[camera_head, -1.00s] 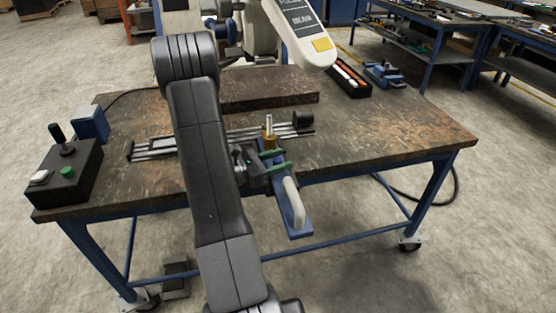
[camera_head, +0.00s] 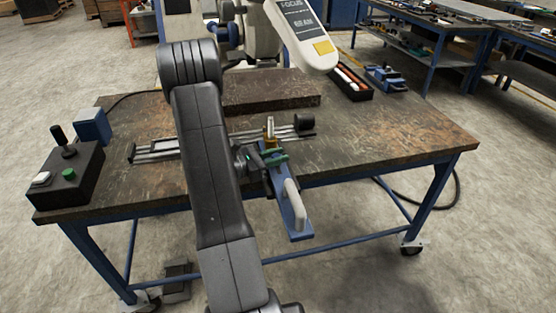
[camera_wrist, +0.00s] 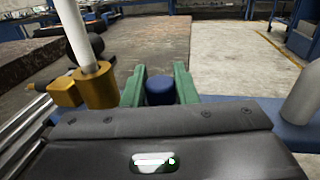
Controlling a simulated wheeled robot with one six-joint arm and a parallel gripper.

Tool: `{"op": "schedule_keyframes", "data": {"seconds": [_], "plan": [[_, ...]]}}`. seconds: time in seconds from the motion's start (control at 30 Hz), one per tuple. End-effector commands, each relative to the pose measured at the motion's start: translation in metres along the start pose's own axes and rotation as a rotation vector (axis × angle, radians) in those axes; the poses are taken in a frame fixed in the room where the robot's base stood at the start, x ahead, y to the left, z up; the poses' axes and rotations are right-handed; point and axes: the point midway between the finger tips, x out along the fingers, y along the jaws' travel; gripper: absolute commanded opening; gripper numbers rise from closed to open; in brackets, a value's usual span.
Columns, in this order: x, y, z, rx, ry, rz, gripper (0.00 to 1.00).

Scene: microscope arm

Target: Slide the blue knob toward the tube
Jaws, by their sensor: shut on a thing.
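The blue knob (camera_wrist: 160,91) shows in the wrist view as a short, round-topped cylinder. My gripper (camera_wrist: 159,82) has its two green fingers on either side of it, shut on it. In the head view my gripper (camera_head: 273,157) is at the front edge of the bench, and the knob is hidden there. A blue plate (camera_head: 298,232) with a pale handle (camera_head: 293,203) juts out past the bench edge. A pale upright rod (camera_wrist: 76,35) stands in a brass block (camera_wrist: 95,87) left of my fingers. I cannot tell which part is the tube.
Metal rails (camera_head: 160,153) run across the bench, with a black cylinder (camera_head: 304,123) at their right end. A black control box (camera_head: 66,172) stands at the left. A pale instrument head (camera_head: 306,38) marked FOCUS hangs above. The right part of the bench (camera_head: 400,140) is clear.

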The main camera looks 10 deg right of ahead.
Motion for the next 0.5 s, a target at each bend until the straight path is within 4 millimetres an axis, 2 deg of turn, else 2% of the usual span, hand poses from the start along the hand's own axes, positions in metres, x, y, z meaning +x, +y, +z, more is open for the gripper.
{"op": "schedule_keyframes", "data": {"seconds": [0.1,0.13,0.23,0.5], "plan": [[-0.0003,0.0010,0.0009,0.003,-0.001,0.003,0.00],[-0.0003,0.0010,0.0009,0.003,-0.001,0.003,0.30],[-0.0003,0.0008,0.0009,0.002,-0.001,0.002,0.48],[-0.0006,0.0002,0.0005,0.001,-0.001,0.001,0.48]]}}
